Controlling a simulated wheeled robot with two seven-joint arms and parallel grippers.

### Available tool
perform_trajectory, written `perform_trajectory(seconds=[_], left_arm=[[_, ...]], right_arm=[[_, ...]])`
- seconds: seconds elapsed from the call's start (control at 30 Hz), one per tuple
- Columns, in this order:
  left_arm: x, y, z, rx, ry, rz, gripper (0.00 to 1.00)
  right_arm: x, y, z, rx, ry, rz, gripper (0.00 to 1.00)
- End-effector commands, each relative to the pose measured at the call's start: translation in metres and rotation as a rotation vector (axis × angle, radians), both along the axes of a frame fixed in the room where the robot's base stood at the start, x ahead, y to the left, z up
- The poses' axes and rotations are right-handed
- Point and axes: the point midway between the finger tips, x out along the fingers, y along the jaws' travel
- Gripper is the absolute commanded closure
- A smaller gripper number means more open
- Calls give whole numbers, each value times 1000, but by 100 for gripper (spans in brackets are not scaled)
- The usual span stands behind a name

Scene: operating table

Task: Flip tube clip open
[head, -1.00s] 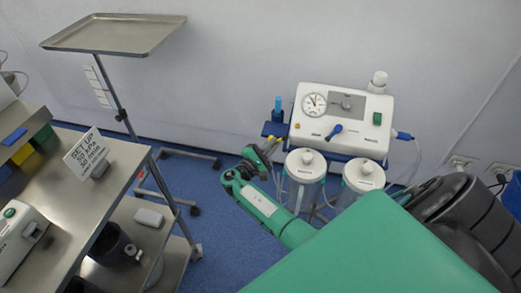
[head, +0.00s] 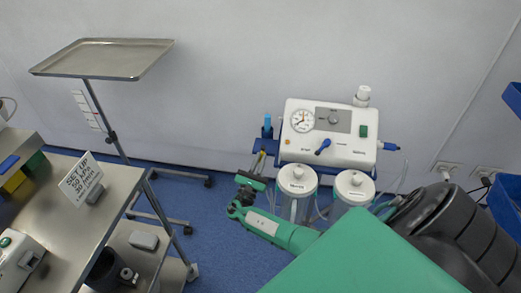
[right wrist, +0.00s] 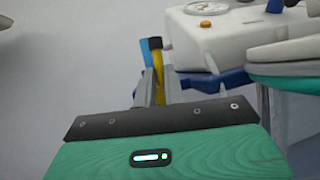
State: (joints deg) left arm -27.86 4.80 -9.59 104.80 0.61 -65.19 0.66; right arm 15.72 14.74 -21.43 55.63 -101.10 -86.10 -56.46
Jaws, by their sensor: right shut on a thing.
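The suction unit (head: 330,132), white with a round gauge, stands against the wall above two clear jars. A blue bracket at its left side carries a blue upright piece (head: 267,127), which also shows behind the fingers in the right wrist view (right wrist: 146,52). My right gripper (head: 259,165) is at this bracket, left of the jars, fingers pointing away. In the right wrist view its grey fingers are shut on a slim yellow clip with a black top (right wrist: 158,62). The clip stands nearly upright; its lower part and any tube in it are hidden. My left gripper is not in view.
The left jar (head: 297,186) is close to the right of my gripper, and the right jar (head: 351,190) stands beyond it. A steel tray stand (head: 105,58) and a steel trolley (head: 105,210) are at the left.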

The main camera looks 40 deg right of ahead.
Motion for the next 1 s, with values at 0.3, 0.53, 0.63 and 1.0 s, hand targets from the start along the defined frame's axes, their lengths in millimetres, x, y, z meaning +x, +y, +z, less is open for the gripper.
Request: perform_trajectory(seconds=[0.3,0.53,0.63,1.0], left_arm=[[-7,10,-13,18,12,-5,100],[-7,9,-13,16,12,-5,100],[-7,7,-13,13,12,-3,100],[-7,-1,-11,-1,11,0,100]], right_arm=[[1,1,0,-56,68,0,100],[2,1,0,-63,75,-1,100],[2,1,0,-63,74,0,100],[1,1,0,-62,74,0,80]])
